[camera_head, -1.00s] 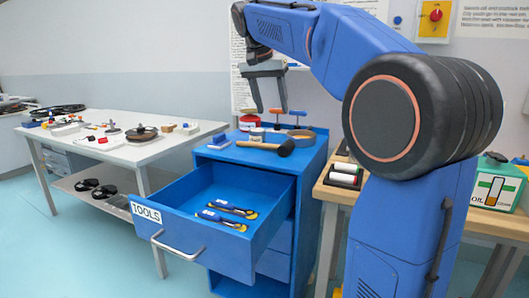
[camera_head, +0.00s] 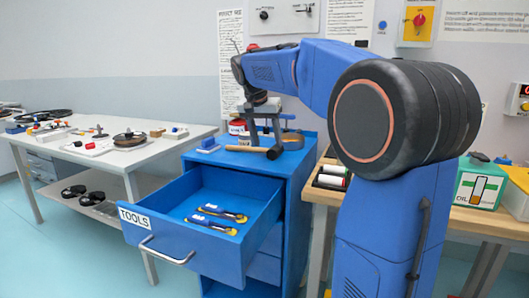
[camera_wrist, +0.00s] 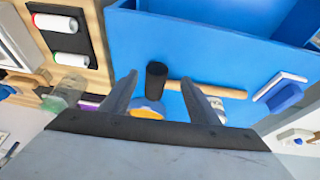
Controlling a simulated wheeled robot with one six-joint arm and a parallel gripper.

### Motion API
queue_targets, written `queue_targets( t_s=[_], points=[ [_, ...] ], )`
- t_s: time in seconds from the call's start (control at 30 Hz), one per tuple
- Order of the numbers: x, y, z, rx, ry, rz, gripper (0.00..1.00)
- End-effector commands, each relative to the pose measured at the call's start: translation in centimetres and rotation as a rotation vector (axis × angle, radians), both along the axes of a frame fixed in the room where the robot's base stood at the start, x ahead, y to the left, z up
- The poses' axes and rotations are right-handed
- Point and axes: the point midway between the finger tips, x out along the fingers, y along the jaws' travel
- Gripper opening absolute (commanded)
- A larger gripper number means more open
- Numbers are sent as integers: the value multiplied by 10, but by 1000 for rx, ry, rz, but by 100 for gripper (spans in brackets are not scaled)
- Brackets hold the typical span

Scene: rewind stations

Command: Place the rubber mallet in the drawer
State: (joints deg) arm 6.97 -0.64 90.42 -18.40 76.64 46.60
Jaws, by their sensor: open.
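The rubber mallet lies on the blue cabinet top, with its black head (camera_head: 274,152) to the right and its wooden handle (camera_head: 243,149) to the left. In the wrist view the black head (camera_wrist: 157,78) shows between my fingers, with the handle (camera_wrist: 225,91) running right past one finger. My gripper (camera_head: 263,143) is open and points down over the mallet, close to it; I cannot tell whether it touches. The drawer (camera_head: 138,216), labelled TOOLS, is pulled out below the cabinet top. Two blue-and-yellow tools (camera_head: 222,213) lie in it.
A white table (camera_head: 110,152) with parts stands left. A wooden bench (camera_head: 465,221) stands right. The drawer's front left is bare.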

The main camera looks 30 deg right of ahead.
Motion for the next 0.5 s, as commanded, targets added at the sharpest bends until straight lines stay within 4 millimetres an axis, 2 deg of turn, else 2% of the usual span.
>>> queue_targets(
  t_s=[0.33,0.5],
  points=[
    [3,-16,-37,0,3,0,55],
    [5,-20,-48,0,1,0,55]
  ],
)
